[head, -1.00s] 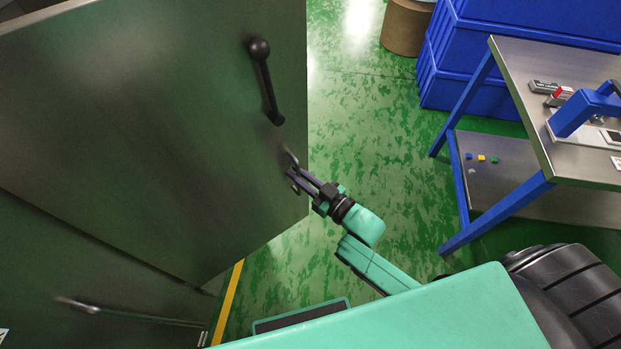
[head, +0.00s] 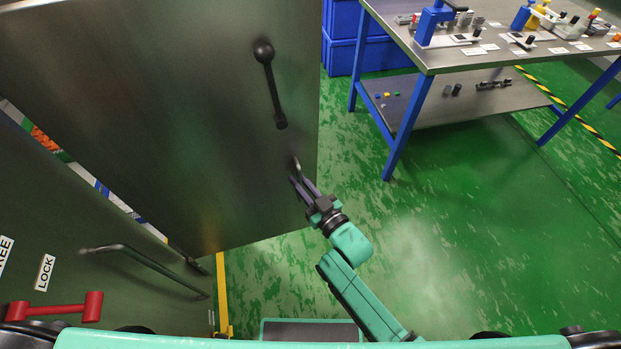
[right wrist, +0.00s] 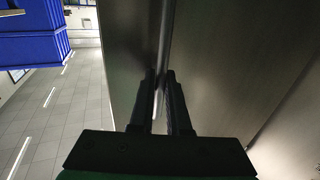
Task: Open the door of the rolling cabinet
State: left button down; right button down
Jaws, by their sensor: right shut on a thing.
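The cabinet door (head: 190,120) is a large dark steel panel in the head view, standing at an angle to the cabinet body (head: 90,210) at lower left. It has a black lever with a ball knob (head: 264,53). Below the lever is a small metal pull (head: 297,163) near the door's edge. My right gripper (head: 300,186) is shut on this pull, which its fingers partly hide. In the right wrist view the two fingers (right wrist: 160,100) lie close against the steel surface. My left gripper is not in view.
A red lever (head: 60,307) and a LOCK label (head: 45,272) are on the cabinet at lower left, near a metal bar handle (head: 150,264). A blue-legged workbench (head: 440,56) with tools stands at upper right, beside blue crates (head: 345,50). Green floor (head: 450,220) is clear at right.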

jog(key=shift+s+d, duration=0.1)
jog(key=shift+s, duration=0.4)
jog(key=c, duration=1.2)
grip_release()
jog(key=shift+o, duration=0.2)
jog(key=v, duration=1.4)
jog(key=shift+s+b, duration=0.25)
jog(key=shift+b, duration=0.1)
jog(key=shift+d, duration=0.15)
